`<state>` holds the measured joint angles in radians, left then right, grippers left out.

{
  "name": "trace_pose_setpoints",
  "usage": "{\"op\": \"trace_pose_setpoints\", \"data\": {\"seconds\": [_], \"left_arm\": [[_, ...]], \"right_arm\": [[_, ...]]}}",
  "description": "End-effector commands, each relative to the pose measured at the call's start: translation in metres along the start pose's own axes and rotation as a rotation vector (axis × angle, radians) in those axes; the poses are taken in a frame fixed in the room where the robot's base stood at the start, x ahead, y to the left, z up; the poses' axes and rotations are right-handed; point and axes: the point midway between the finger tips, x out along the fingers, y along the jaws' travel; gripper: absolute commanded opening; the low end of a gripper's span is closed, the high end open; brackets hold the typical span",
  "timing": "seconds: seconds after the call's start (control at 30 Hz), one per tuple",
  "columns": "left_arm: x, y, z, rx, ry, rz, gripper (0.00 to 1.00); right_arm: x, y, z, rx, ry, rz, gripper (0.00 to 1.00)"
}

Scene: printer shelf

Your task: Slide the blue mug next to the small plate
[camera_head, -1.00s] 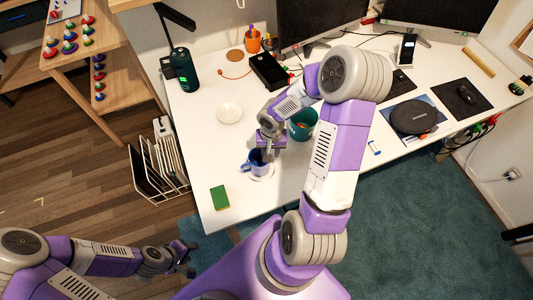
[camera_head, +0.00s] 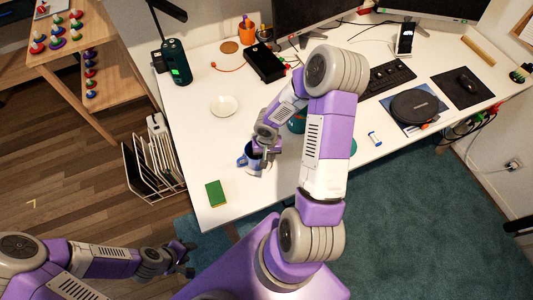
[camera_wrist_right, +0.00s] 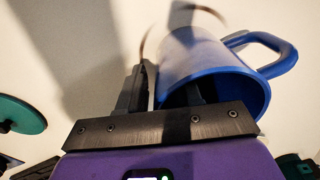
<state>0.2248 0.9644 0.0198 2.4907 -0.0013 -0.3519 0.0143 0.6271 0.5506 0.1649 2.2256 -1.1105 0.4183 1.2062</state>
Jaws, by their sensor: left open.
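The blue mug (camera_head: 246,159) stands on the white desk, its handle to the left in the head view. It also shows large in the right wrist view (camera_wrist_right: 213,75). My right gripper (camera_head: 262,150) is at the mug from above. In the wrist view, one finger of my right gripper (camera_wrist_right: 168,92) is outside the mug wall and the other reaches inside the rim. Whether they pinch the wall is unclear. The small white plate (camera_head: 224,105) lies apart, behind and left of the mug. My left gripper (camera_head: 187,260) is open and empty, low at the left, off the desk.
A green-yellow sponge (camera_head: 216,194) lies near the desk's front left. A dark green bottle (camera_head: 176,62) stands at the back left. A green container (camera_head: 297,122) is right of the mug, partly behind my arm. The desk between mug and plate is clear.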

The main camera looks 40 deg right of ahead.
Motion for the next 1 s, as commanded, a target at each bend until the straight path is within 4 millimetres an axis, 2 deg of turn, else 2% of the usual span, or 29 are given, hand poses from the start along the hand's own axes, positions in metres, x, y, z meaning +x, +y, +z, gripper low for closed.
{"op": "trace_pose_setpoints", "data": {"seconds": [0.13, 0.17, 0.37, 0.7, 1.0], "left_arm": [[0.0, 0.0, 0.0, 0.0, 0.0, 0.0, 0.43], [0.0, 0.0, 0.0, 0.0, 0.0, 0.0, 0.43], [0.0, 0.0, 0.0, 0.0, 0.0, 0.0, 0.43], [-0.001, 0.0, 0.0, 0.0, 0.0, 0.0, 0.43], [-0.004, 0.002, 0.0, 0.0, 0.0, 0.0, 0.43]], "right_arm": [[0.0, 0.0, 0.0, 0.0, 0.0, 0.0, 0.34], [0.0, 0.0, 0.0, 0.0, 0.0, 0.0, 0.31], [-0.001, 0.0, 0.0, 0.0, 0.0, 0.0, 0.0], [-0.001, -0.001, -0.001, -0.001, 0.0, -0.001, 0.0], [-0.001, -0.006, -0.011, -0.001, 0.001, -0.001, 0.0]]}}
